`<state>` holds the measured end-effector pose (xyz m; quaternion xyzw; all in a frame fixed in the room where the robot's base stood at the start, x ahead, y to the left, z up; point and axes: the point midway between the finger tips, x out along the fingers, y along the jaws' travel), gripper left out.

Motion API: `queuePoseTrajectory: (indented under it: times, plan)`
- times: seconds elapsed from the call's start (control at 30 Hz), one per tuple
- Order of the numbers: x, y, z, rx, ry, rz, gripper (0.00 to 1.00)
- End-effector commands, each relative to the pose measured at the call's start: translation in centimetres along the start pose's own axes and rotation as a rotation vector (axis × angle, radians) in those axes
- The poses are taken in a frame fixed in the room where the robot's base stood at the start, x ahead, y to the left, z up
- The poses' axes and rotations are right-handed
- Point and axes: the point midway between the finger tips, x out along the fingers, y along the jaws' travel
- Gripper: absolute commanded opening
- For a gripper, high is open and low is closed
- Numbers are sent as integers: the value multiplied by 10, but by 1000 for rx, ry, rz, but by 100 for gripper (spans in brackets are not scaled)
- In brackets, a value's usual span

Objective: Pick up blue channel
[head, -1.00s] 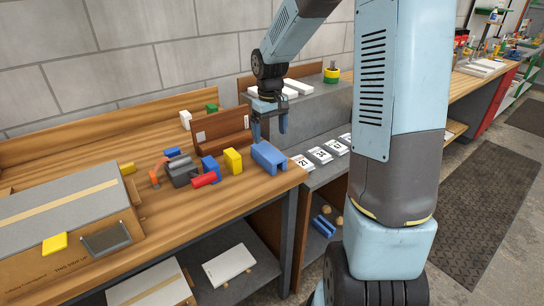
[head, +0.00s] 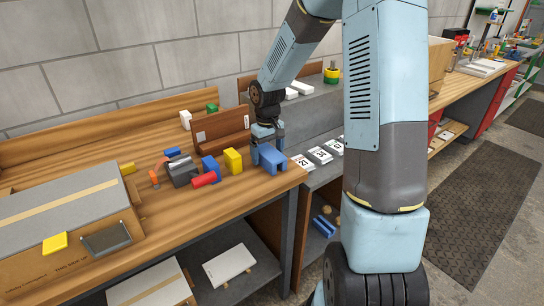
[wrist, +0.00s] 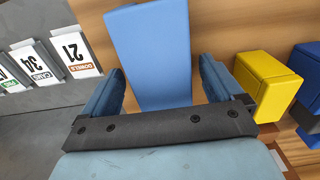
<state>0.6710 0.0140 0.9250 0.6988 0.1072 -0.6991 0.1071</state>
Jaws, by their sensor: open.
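The blue channel (head: 275,161) lies at the front right corner of the wooden bench, by the edge. It also shows in the wrist view (wrist: 150,45) as a long blue piece running away from me, its near end between my fingers. My gripper (head: 267,147) is low at the back of the channel in the head view, open, holding nothing. In the wrist view a gap shows between each finger and the channel. I cannot tell exactly how far the fingertips reach down beside it.
A brown upright holder (head: 222,131) is behind. Numbered white cards (head: 320,155) lie on the grey shelf to the right.

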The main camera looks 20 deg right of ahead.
Motion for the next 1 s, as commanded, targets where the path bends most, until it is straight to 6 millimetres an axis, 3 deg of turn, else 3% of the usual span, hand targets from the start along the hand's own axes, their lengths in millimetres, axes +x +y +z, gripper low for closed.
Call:
queuePoseTrajectory:
  times: [0.07, 0.63, 1.0]
  plan:
    - [0, 0, 0, 0, 0, 0, 94]
    - [0, 1, 0, 1, 0, 0, 39]
    - [-8, 1, 0, 2, 2, 2, 39]
